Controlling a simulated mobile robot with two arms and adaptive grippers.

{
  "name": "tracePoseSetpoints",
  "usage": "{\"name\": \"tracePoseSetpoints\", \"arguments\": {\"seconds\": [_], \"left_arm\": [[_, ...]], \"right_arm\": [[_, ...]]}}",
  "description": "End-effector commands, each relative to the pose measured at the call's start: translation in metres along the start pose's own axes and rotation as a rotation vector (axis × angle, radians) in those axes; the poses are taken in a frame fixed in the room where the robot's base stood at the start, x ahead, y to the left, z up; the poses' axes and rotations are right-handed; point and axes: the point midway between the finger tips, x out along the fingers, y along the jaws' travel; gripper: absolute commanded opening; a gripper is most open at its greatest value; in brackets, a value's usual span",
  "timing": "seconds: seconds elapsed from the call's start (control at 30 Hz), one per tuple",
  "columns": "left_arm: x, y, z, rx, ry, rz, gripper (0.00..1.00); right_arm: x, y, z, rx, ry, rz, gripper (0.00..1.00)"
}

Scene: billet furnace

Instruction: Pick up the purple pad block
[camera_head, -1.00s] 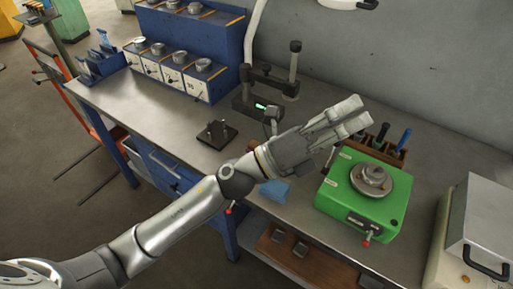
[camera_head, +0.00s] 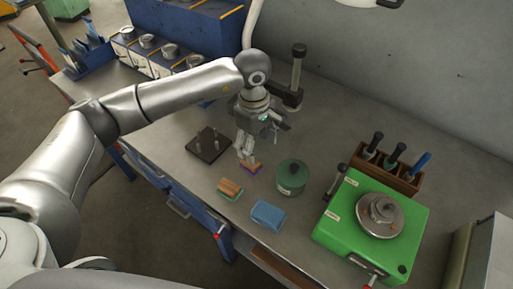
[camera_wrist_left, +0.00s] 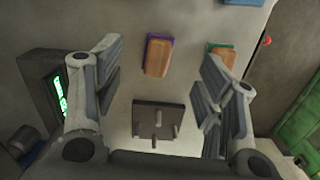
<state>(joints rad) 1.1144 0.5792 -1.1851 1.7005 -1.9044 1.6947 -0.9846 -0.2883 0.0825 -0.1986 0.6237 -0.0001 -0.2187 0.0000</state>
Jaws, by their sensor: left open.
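The purple pad block (camera_head: 252,168) lies on the metal workbench, a small wooden-topped block with a purple base. In the left wrist view it also shows (camera_wrist_left: 158,56), ahead of and between the open fingers. My left gripper (camera_head: 246,152) points down just above and behind it in the head view. The left gripper (camera_wrist_left: 160,85) is open and empty, with its fingers spread. The fingertips partly cover the block in the head view; whether they touch it I cannot tell. My right gripper is not in view.
A green-based wooden block (camera_head: 230,189), a blue block (camera_head: 267,215) and a round green lidded container (camera_head: 291,177) stand close by. A dark pegged plate (camera_head: 208,145) is left of the gripper. A green machine (camera_head: 346,234) and tool rack (camera_head: 389,170) stand at right.

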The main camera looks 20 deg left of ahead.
Motion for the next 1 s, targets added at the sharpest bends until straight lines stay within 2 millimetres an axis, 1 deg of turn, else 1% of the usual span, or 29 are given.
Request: {"name": "tracePoseSetpoints", "arguments": {"seconds": [0.03, 0.1, 0.17, 0.27, 0.4, 0.5, 0.53, 0.67, 0.8, 0.87, 1.0], "left_arm": [[-0.001, -0.001, -0.007, 0.000, 0.028, -0.008, 0.64], [0.001, -0.002, -0.013, 0.000, 0.046, -0.017, 0.64], [0.008, -0.003, -0.015, 0.000, 0.051, -0.021, 0.64], [0.025, -0.004, -0.015, 0.000, 0.049, -0.021, 0.64], [0.044, -0.003, -0.016, -0.001, 0.047, -0.019, 0.64], [0.051, -0.003, -0.016, 0.000, 0.047, -0.017, 0.64], [0.053, -0.002, -0.016, 0.000, 0.047, -0.016, 0.64], [0.062, -0.002, -0.018, -0.002, 0.045, -0.020, 0.64], [0.078, 0.000, -0.023, -0.002, 0.045, -0.020, 0.64], [0.087, 0.000, -0.024, -0.001, 0.044, -0.020, 0.64], [0.101, 0.000, -0.025, -0.001, 0.046, -0.018, 0.64]], "right_arm": [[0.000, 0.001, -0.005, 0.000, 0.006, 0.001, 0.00], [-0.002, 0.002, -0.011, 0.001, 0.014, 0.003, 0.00], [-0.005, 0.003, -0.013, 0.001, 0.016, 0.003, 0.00], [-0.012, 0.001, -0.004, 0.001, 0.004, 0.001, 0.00], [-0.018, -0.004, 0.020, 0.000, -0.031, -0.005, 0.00], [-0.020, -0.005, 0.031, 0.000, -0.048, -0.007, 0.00], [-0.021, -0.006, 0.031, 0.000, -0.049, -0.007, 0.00], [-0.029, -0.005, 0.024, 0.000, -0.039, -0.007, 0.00], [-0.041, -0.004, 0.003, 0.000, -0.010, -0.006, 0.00], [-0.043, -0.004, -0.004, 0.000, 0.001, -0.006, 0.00], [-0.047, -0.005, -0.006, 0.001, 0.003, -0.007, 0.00]]}}
